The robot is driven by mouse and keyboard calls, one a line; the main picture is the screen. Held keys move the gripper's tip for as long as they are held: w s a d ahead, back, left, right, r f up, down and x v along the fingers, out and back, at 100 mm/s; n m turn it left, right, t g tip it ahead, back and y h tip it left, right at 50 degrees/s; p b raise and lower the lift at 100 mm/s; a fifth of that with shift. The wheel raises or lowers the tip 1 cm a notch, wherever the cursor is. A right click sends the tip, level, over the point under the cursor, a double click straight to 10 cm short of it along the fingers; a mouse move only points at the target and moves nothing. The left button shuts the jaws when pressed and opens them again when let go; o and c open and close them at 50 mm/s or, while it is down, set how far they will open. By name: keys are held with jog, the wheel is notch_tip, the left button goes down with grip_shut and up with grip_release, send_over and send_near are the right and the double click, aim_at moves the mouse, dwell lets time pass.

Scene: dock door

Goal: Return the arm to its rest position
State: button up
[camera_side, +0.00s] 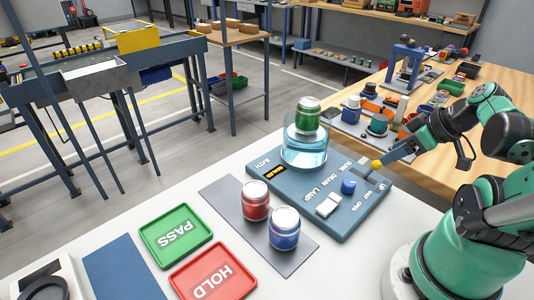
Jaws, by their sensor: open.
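My green arm reaches in from the right. My gripper (385,161) is at the right end of the blue control panel (300,197), close to a small yellow ball (377,164). Its fingers are small here, and I cannot tell whether they touch the ball. The gripper holds nothing that I can see. A green can (308,114) with a pale lid is upright at the top of the clear bath vessel (305,152), above blue water. What supports the can is unclear. The panel also bears a blue knob (348,186) and a white rocker switch (328,205).
A red can (255,200) and a blue can (284,228) stand upright on a grey mat (222,200). The green PASS tray (176,235) and red HOLD tray (213,273) are empty. A wooden bench (470,110) with parts and tools lies behind my arm.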

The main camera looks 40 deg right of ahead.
jog(key=shift+s+r, duration=0.2)
jog(key=shift+r, duration=0.1)
jog(key=shift+a, duration=0.1)
jog(key=w+a+r, duration=0.3)
jog(key=w+a, duration=0.7)
jog(key=a, duration=0.4)
jog(key=shift+w+a+r, duration=0.15)
jog(key=shift+a+r, duration=0.05)
jog(key=shift+r, duration=0.15)
